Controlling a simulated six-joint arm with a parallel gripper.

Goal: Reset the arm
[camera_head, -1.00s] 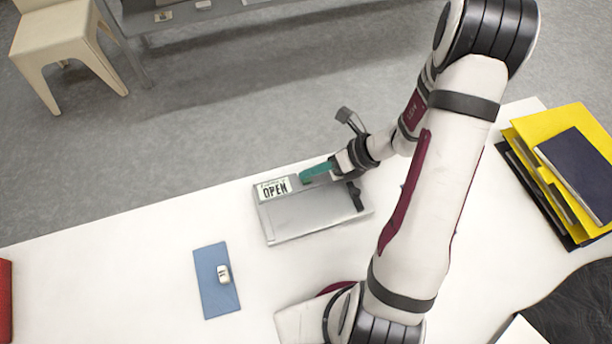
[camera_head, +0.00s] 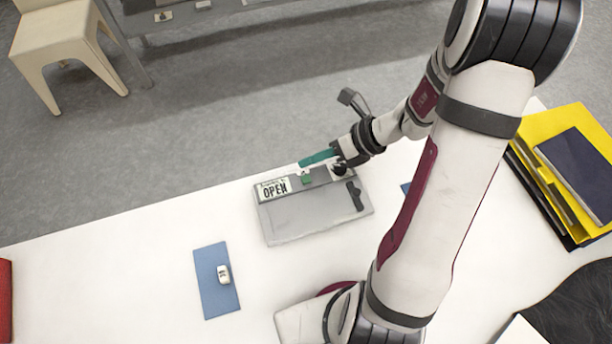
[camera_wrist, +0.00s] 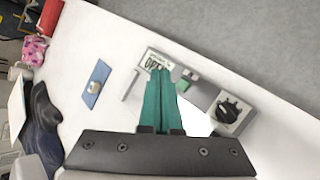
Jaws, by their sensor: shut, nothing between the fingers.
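My gripper (camera_head: 318,158) has green fingers and is shut and empty. In the head view it is above the back edge of a grey ozone washer (camera_head: 305,222), apart from it as far as I can tell. The washer has an "OPEN" label (camera_head: 273,188), a small green part (camera_head: 307,179) and a black control (camera_head: 355,195). In the wrist view the shut fingers (camera_wrist: 160,72) cover the middle of the washer. Its label (camera_wrist: 154,60), green part (camera_wrist: 188,78) and black knob (camera_wrist: 230,106) show around them.
A blue pad (camera_head: 212,285) with a small white object (camera_head: 223,274) lies left of the washer. Yellow folders (camera_head: 556,150) and a dark book (camera_head: 580,168) are stacked at the right. A red object (camera_head: 5,300) is at the far left. The white table (camera_head: 120,270) is mostly clear.

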